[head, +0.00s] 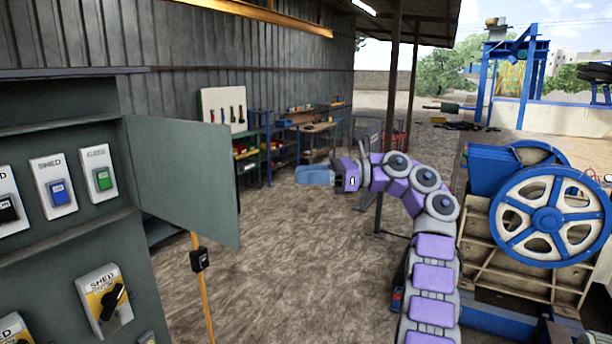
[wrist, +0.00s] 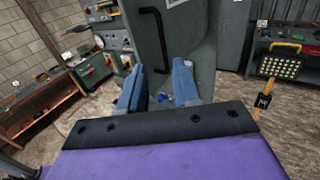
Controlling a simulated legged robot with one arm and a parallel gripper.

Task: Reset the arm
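My arm (head: 433,275) rises at the lower right in the head view and bends over to the left, its purple and grey links curved. My gripper (head: 300,175) points left at its end, in mid-air to the right of the open cabinet door. In the wrist view the two blue fingers of my gripper (wrist: 158,84) stand apart with nothing held between them. Beyond them is a grey-green cabinet door (wrist: 182,45) with a black handle (wrist: 157,38).
A grey control cabinet (head: 60,240) with switches fills the left, its door (head: 185,170) swung open. A yellow pole (head: 203,300) stands beside it. A blue-wheeled crusher (head: 548,218) stands at right. Workbenches (head: 305,125) line the back; the dirt floor between is mostly clear.

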